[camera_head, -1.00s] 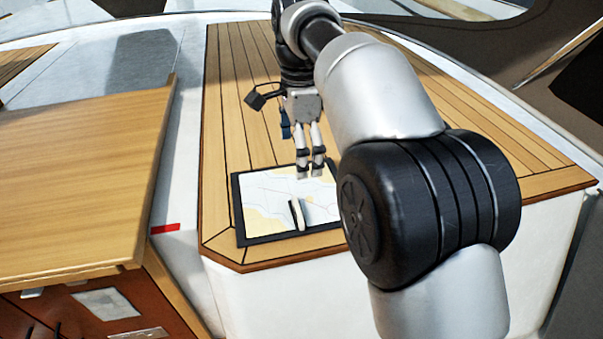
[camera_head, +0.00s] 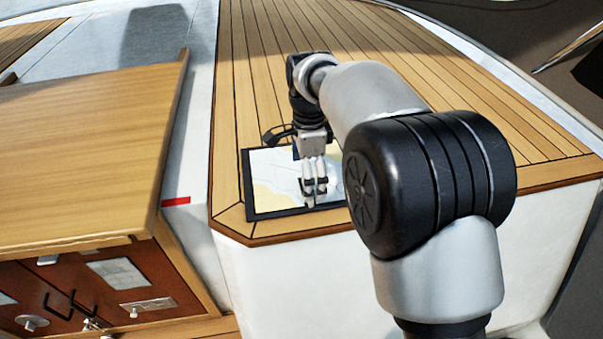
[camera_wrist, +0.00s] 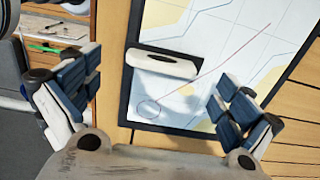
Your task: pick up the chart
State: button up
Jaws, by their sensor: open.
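The chart (camera_head: 268,172) is a flat white and pale-yellow sheet in a black frame, lying on the wooden deck bench. A pale upright handle stands on it. In the wrist view the chart (camera_wrist: 215,45) shows the handle (camera_wrist: 162,64), a thin red line and a small circle. My gripper (camera_head: 314,190) points down over the chart's near part and largely hides the handle in the head view. In the wrist view my gripper (camera_wrist: 157,88) is open, its blue-padded fingers spread left and right of the handle, with nothing between them gripped. I cannot tell the exact height above the chart.
A wooden table (camera_head: 85,150) stands to the left, with a reddish cabinet (camera_head: 60,300) below it. A red mark (camera_head: 176,201) lies on the white surface between. The planked deck (camera_head: 290,30) behind the chart is clear.

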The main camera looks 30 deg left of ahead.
notch_tip(320, 180, down, 4)
jog(key=shift+w+r, duration=0.1)
jog(key=shift+r, duration=0.05)
jog(key=shift+c, duration=0.5)
jog(key=c, duration=1.2)
